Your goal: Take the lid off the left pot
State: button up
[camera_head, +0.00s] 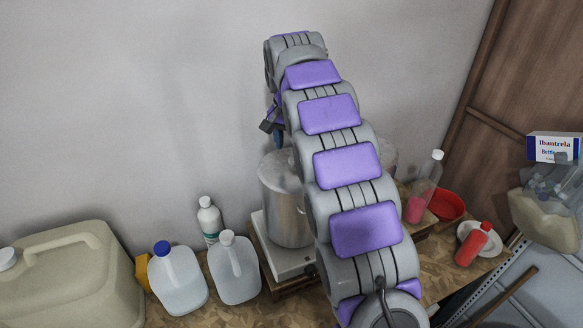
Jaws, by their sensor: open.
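The left pot (286,215) is a tall metal cylinder on a pale stand, left of my arm. A grey lid (276,170) appears to cover its top; my arm hides the right part of the pot and lid. A second pot (388,153) shows only as a small edge to the right of my arm. My gripper (272,130) is open above the left pot's lid, apart from it as far as I can see. My own arm partly hides the gripper, and the space between its fingers is hard to make out.
Two translucent jugs (178,280) and a white bottle (209,220) stand left of the pot, beside a large beige canister (72,275). Right of my arm are a pink bottle (421,190), a red bowl (447,205) and a red bottle (473,244). The wall (130,100) is close behind.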

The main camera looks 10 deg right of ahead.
aim_at(294, 158)
jog(key=shift+f, duration=0.1)
jog(key=shift+s+d+f, duration=0.15)
jog(key=shift+d+f, duration=0.1)
jog(key=shift+f, duration=0.3)
jog(key=f, duration=0.1)
jog(key=f+p, duration=0.1)
jog(key=f, duration=0.1)
jog(key=shift+d, duration=0.35)
jog(key=shift+w+f, duration=0.25)
jog(key=shift+f, duration=0.2)
jog(key=shift+a, duration=0.5)
jog(key=c, duration=0.3)
jog(key=shift+d, duration=0.3)
jog(key=c, duration=0.4)
grip_shut()
